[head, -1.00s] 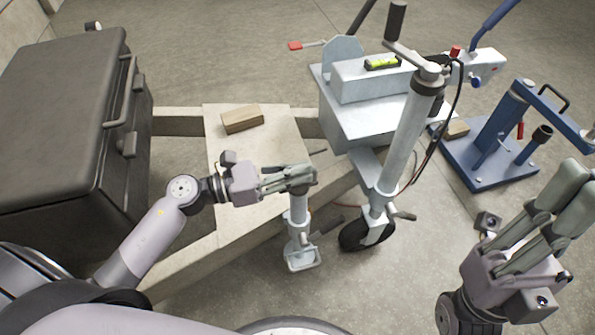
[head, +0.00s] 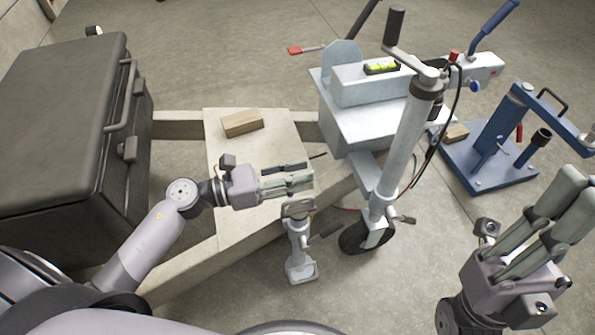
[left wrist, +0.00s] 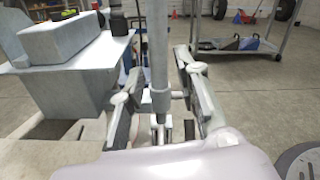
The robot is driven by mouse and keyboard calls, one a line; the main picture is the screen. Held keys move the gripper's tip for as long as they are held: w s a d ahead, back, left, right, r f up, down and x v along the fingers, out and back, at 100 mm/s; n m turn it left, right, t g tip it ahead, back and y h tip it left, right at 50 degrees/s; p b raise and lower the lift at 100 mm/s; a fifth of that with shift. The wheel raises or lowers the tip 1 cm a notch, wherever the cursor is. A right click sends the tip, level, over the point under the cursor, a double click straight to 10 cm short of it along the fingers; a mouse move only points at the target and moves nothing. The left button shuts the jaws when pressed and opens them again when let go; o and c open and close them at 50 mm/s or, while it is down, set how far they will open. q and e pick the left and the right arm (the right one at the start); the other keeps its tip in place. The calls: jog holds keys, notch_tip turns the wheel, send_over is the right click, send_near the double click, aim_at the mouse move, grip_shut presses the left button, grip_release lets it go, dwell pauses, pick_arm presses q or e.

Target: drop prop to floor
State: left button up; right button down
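The prop (head: 299,240), a short grey metal leg with a flat foot and a side handle, stands about upright beside the trailer frame's front beam. Its foot appears to be on the concrete floor. My left gripper (head: 295,179) is just above the prop's top in the head view, fingers apart and apparently empty. In the left wrist view my left gripper's fingers (left wrist: 162,92) are spread wide, and a grey post shows between them. My right gripper (head: 572,205) is held up at the right, apparently open and empty.
The jockey-wheel post (head: 405,145) with its crank stands close right of my left gripper. A wooden block (head: 242,122) lies on the pale board (head: 225,165). A black toolbox (head: 60,120) is at the left. A blue stand (head: 490,155) is at the right.

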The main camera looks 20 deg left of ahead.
pick_arm(q)
jog(key=v, duration=0.7)
jog(key=shift+s+a, duration=0.1)
jog(key=shift+a, duration=0.05)
